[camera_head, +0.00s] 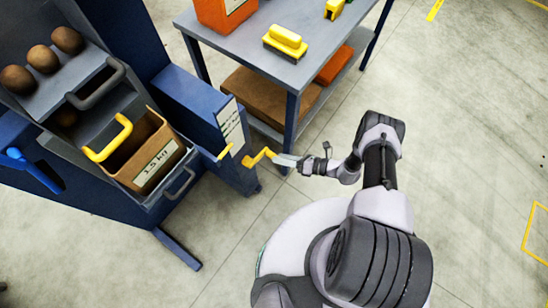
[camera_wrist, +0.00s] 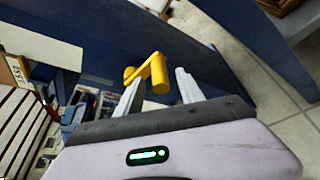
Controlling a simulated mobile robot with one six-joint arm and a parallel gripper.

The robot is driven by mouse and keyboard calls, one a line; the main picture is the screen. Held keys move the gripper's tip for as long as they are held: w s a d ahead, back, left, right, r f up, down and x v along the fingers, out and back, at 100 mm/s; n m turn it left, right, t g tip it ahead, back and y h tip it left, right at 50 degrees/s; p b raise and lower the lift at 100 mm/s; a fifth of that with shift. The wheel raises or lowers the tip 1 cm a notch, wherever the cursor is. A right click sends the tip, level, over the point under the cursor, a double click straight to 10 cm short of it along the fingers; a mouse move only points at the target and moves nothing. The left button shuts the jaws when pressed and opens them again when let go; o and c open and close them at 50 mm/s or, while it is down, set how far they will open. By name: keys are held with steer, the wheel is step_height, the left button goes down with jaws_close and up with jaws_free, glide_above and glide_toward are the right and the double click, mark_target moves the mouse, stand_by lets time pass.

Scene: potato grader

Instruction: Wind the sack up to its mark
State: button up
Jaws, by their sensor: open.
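A yellow crank (camera_head: 258,157) sticks out from the blue cabinet's side in the head view. In the wrist view the crank's round handle (camera_wrist: 159,72) stands between my two fingers, with a gap visible on the right. My gripper (camera_head: 284,160) is open at the crank; it also shows in the wrist view (camera_wrist: 160,80). I cannot tell whether either finger touches the handle. A brown open-topped container (camera_head: 150,160) with a weight label, perhaps the sack, hangs on the machine's front at left. No mark for its height can be made out.
Brown potatoes (camera_head: 42,59) lie on the machine's grey chute. A blue cabinet (camera_head: 195,105) with a paper label stands beside the crank. A grey-topped table (camera_head: 265,62) bears a yellow brush (camera_head: 285,42) and an orange box.

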steer(key=shift+b+x, duration=0.3)
steer(key=shift+x, duration=1.55)
steer(key=shift+c, duration=0.5)
jaws_close()
steer(key=shift+r, duration=0.1)
